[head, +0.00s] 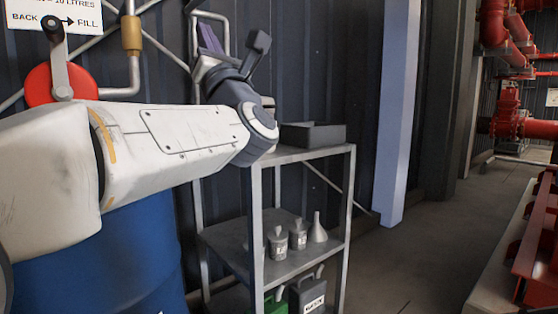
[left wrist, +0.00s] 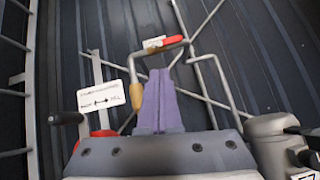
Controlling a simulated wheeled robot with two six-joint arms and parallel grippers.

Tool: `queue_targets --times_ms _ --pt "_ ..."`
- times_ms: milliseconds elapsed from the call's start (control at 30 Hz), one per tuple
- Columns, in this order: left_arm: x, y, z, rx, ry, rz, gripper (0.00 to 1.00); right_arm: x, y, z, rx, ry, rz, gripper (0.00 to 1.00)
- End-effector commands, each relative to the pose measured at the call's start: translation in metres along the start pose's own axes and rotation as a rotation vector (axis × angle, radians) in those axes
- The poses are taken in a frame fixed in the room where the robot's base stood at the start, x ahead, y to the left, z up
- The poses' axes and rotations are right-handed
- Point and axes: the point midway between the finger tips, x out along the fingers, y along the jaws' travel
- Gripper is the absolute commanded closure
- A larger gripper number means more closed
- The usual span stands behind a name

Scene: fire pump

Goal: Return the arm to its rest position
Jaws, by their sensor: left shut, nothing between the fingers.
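My left arm reaches in from the left across the head view, in front of the blue drum and the shelf unit. My left gripper (head: 209,36) is at the arm's far end with its purple fingers pointing up, partly hidden behind the wrist. In the left wrist view its fingers (left wrist: 160,75) are shut together and hold nothing. They point towards the dark corrugated wall, and a bent pipe (left wrist: 204,53) shows beyond them. I cannot tell how far apart the fingers and pipe are. My right gripper is in neither view.
The blue drum (head: 110,262) stands below the arm, with a red crank housing (head: 38,86) above. A metal shelf unit (head: 348,190) holds a dark tray (head: 313,134), small canisters and a funnel (head: 317,229). Red pipework (head: 508,112) is far right. The floor (head: 420,240) between is clear.

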Motion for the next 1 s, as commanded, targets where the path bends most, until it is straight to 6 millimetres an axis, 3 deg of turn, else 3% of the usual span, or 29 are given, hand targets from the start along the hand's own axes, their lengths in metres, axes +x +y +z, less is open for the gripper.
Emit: queue_targets --times_ms 267,467,533,633,767,900,1000 --pt "-0.016 -0.047 -0.045 0.330 0.004 -0.225 1.00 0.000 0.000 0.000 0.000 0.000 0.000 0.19" --pt "-0.051 -0.092 -0.103 0.673 -0.015 -0.485 1.00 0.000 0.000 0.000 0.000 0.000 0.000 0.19" --pt "-0.072 -0.108 -0.133 0.826 -0.033 -0.613 1.00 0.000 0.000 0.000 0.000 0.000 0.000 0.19" --pt "-0.115 -0.126 -0.187 1.071 -0.079 -0.837 1.00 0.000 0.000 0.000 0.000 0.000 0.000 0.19" --pt "-0.186 -0.131 -0.258 1.357 -0.180 -1.164 1.00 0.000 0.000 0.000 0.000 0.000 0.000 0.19" --pt "-0.270 -0.112 -0.323 1.579 -0.340 -1.526 1.00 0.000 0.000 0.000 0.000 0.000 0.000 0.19" --pt "-0.329 -0.087 -0.357 1.670 -0.482 -1.778 1.00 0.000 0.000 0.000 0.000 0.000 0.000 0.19"
